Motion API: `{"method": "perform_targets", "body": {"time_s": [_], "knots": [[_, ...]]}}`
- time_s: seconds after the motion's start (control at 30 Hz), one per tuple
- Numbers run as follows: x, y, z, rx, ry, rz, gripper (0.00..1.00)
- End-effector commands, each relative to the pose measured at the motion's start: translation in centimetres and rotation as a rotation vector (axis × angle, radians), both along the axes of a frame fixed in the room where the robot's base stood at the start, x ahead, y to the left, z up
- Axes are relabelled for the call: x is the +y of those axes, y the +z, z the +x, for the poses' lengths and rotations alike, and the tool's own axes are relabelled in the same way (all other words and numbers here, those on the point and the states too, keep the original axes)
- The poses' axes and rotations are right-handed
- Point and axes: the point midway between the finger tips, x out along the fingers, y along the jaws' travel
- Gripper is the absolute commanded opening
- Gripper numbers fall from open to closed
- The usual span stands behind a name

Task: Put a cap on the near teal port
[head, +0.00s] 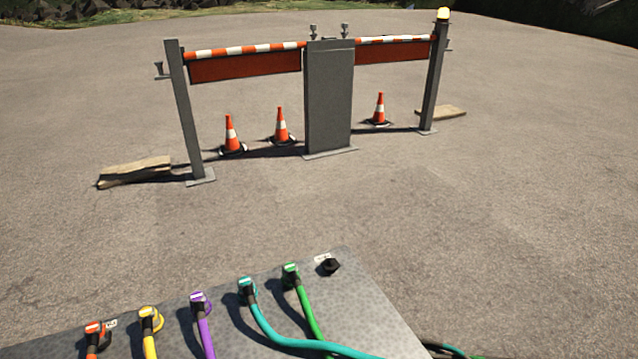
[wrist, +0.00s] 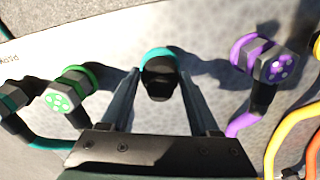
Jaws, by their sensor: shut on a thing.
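In the wrist view my gripper (wrist: 158,74) has its two fingers on either side of a black cap (wrist: 159,84) and is shut on it. A teal ring (wrist: 155,53), which looks like the rim of the teal port, shows just behind the cap. The cap overlaps this ring in the picture and hides the port's opening. I cannot tell whether the cap is seated or only held close to it. My gripper does not show in the head view. There a teal plug (head: 247,287) with a teal cable sits on the grey panel (head: 375,325).
In the wrist view a green plug (wrist: 62,98) is left of my gripper and a purple plug (wrist: 268,62) right, both with cables. In the head view a black fitting (head: 330,267) sits near the panel's corner. A barrier (head: 330,100) and cones stand beyond on open asphalt.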

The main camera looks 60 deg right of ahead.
Motion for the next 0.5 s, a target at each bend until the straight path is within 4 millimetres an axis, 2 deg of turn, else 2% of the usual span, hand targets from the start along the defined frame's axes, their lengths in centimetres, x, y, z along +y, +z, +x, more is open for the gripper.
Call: {"method": "perform_targets", "body": {"time_s": [0.5], "knots": [[0.01, -0.29, 0.01, 0.000, 0.000, 0.000, 0.00]]}}
